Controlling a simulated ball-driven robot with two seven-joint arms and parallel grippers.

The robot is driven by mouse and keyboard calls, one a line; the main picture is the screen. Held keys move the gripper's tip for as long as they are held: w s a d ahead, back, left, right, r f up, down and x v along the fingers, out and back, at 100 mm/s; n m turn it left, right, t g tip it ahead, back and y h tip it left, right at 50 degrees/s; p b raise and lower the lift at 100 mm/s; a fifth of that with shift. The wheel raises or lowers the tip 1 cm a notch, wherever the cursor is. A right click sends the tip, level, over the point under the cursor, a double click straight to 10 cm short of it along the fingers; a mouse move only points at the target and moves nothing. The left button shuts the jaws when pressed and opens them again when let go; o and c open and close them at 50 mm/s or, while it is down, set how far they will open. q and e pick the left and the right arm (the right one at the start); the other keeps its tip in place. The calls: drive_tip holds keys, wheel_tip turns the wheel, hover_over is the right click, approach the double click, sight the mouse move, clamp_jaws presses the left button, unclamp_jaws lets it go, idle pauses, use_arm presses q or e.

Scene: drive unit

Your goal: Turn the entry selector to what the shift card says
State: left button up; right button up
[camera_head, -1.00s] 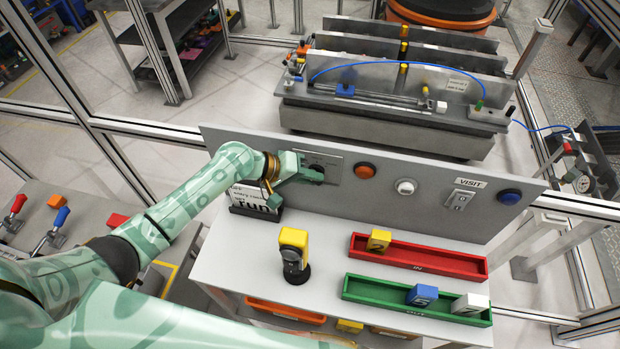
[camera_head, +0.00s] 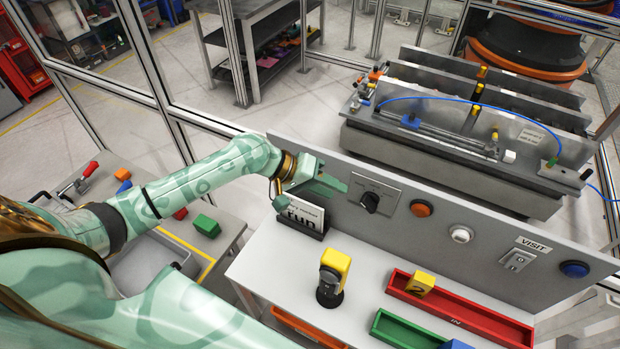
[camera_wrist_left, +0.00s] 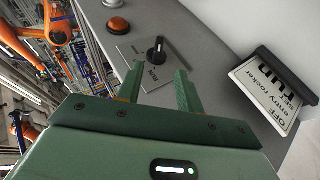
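The entry selector is a black knob (camera_head: 370,202) on a light plate on the grey upright panel. It also shows in the left wrist view (camera_wrist_left: 157,50), with a white mark on it; the plate's small lettering is hard to read. My left gripper (camera_head: 338,184) is just left of the knob, apart from it. In the left wrist view its two green fingers (camera_wrist_left: 158,74) are spread and empty, with the knob beyond the tips. The shift card (camera_head: 303,213) stands in a black holder below my left gripper; "run" is its large word. My right gripper is out of view.
Along the panel are an orange button (camera_head: 421,208), a white button (camera_head: 461,234), a VISIT rocker switch (camera_head: 517,261) and a blue button (camera_head: 574,269). A yellow-and-black device (camera_head: 332,276), a red tray (camera_head: 480,318) and a green tray (camera_head: 396,331) are on the table.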

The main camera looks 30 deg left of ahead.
use_arm(q)
drive_tip(key=v, duration=0.6)
drive_tip(key=shift+b, duration=0.3)
drive_tip(key=shift+s, duration=0.1)
